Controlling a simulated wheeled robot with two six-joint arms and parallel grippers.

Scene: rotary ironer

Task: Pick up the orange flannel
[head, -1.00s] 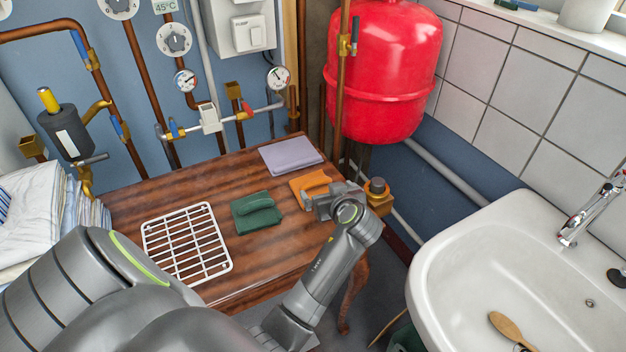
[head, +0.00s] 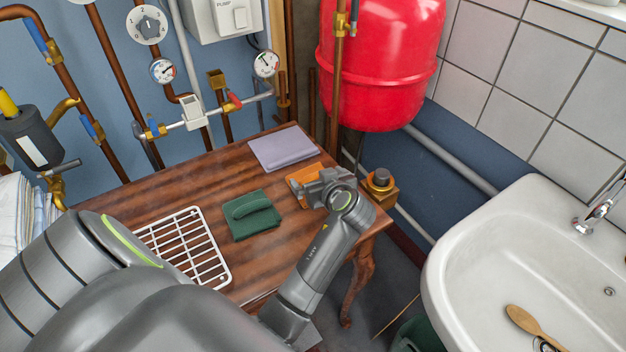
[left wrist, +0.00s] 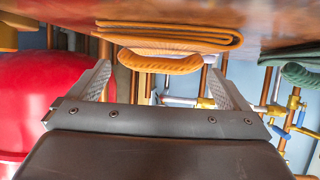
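The orange flannel (head: 297,184) lies folded near the right edge of the wooden table, partly hidden by my left gripper (head: 312,188) in the head view. In the left wrist view, which is upside down, the flannel (left wrist: 165,32) shows layered edges and a raised rounded fold. My left gripper (left wrist: 165,75) is open there, with one finger on each side of that fold. The fingers look apart from the cloth, and nothing is held. My right gripper is in neither view.
A green flannel (head: 252,214) lies left of the orange one, and a lilac cloth (head: 284,148) lies behind. A white rack (head: 185,246) is on the wooden table (head: 180,191). A red tank (head: 380,60), pipes and a sink (head: 470,250) are close by.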

